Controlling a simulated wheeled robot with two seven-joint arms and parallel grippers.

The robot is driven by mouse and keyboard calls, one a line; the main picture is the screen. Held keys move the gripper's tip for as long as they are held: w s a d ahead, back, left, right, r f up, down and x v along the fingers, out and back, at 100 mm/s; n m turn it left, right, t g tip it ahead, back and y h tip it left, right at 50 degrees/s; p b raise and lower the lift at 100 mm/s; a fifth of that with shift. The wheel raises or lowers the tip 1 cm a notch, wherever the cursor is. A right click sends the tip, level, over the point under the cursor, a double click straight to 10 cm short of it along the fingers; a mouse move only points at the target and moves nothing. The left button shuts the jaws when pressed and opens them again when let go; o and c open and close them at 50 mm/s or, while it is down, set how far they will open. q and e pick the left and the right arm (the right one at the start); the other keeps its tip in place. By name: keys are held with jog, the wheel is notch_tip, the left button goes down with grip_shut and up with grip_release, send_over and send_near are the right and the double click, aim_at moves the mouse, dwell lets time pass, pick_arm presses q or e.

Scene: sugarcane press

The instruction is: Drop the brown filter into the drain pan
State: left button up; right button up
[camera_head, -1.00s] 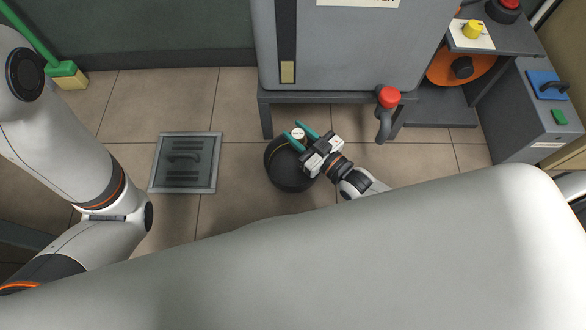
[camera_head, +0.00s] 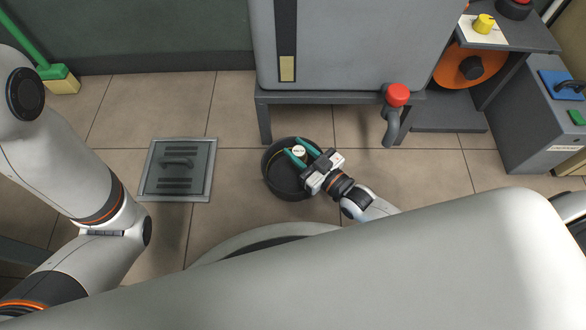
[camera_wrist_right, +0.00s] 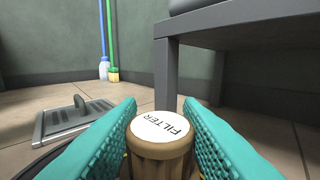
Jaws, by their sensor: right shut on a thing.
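The brown filter shows its round white top in the head view (camera_head: 299,150). In the wrist view the filter (camera_wrist_right: 160,155) is a ribbed brown cylinder with a white top reading FILTER. My right gripper (camera_head: 301,153) is shut on it, with a teal finger on either side. The black round drain pan (camera_head: 285,190) is on the floor, and the filter and fingers appear over its inside in the head view. The filter's height above the pan's bottom cannot be told. The filter's lower end is hidden. My left arm shows at the left, but its gripper is out of view.
A grey machine (camera_head: 350,45) on a dark stand (camera_head: 264,120) is just behind the pan. A floor drain grate (camera_head: 177,185) lies to the left, with bare tiles between.

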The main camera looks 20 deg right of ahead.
jog(key=o, duration=1.1)
jog(key=shift+c, duration=0.2)
jog(key=shift+s+d+p, duration=0.15)
jog(key=shift+s+p, duration=0.15)
jog(key=p+v, duration=0.5)
jog(key=v, duration=0.6)
jog(key=shift+s, duration=0.15)
